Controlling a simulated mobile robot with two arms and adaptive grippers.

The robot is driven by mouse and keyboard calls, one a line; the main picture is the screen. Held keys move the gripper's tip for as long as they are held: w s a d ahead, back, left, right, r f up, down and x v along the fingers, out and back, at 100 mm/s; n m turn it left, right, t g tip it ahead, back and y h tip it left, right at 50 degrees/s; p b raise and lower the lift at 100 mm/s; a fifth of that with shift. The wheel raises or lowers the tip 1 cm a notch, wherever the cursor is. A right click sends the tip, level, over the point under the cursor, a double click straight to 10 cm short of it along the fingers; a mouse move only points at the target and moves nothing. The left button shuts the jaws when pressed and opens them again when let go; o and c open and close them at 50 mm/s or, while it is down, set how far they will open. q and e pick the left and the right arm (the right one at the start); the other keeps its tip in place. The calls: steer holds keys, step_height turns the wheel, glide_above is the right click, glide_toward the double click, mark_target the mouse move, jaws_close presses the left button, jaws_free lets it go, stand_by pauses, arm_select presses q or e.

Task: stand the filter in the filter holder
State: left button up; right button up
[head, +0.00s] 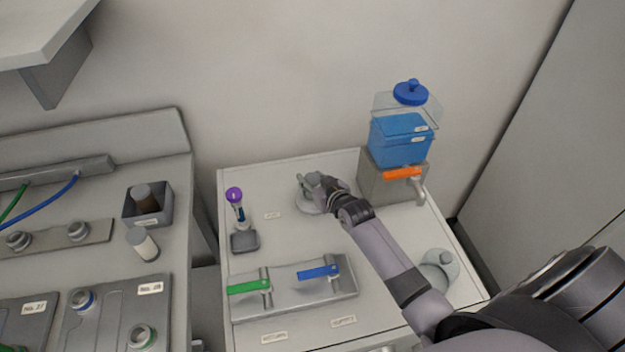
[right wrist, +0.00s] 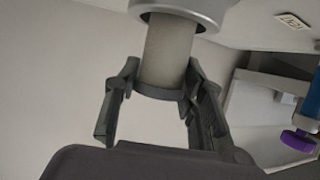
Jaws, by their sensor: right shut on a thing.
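My right gripper (head: 325,186) is over the round pale grey base (head: 311,205) on the white cabinet top. In the right wrist view my gripper's fingers (right wrist: 160,105) are closed around a grey-beige cylinder (right wrist: 170,50), which appears to be the filter. The far end of the cylinder meets a silver ring (right wrist: 178,8), apparently the filter holder. I cannot tell whether it is seated in it or just against it. In the head view the gripper and wrist hide most of the cylinder. My left gripper is not in view.
A purple-topped device (head: 236,200) stands left of the gripper. A blue tank (head: 400,140) with an orange-handled tap (head: 403,173) stands at the back right. Green (head: 249,287) and blue (head: 318,272) lever valves are in front. A knobbed round piece (head: 440,268) is at right.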

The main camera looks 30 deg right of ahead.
steer(key=shift+f, duration=0.15)
steer(key=o, duration=1.1)
steer(key=shift+o, duration=0.2)
steer(key=shift+r, duration=0.2)
steer(key=v, duration=1.2)
steer(key=shift+b, duration=0.4)
